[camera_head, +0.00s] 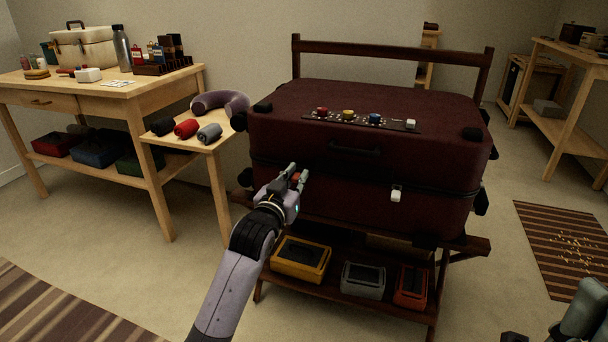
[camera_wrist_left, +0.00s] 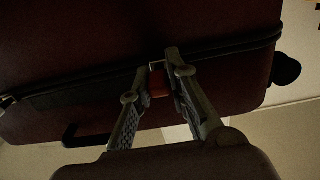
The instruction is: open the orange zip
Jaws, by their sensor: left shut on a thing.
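The dark red suitcase (camera_head: 365,165) lies shut on a wooden rack, with a dark zip seam running round its side. My left gripper (camera_head: 301,176) is at the front face near the seam, towards the suitcase's left corner. In the left wrist view, the fingertips (camera_wrist_left: 160,82) are shut on a small orange-red zip pull (camera_wrist_left: 158,83) beside the dark seam (camera_wrist_left: 110,77). A white pull (camera_head: 396,194) hangs at the seam further right. A coloured button strip (camera_head: 350,117) lies on the lid.
The rack's lower shelf holds a yellow tray (camera_head: 301,259), a grey tray (camera_head: 363,279) and an orange tray (camera_head: 411,286). Rolled cloths (camera_head: 186,129) and a neck pillow (camera_head: 220,101) lie on the small side table (camera_head: 219,150). Floor in front is clear beyond the striped rug (camera_head: 60,305).

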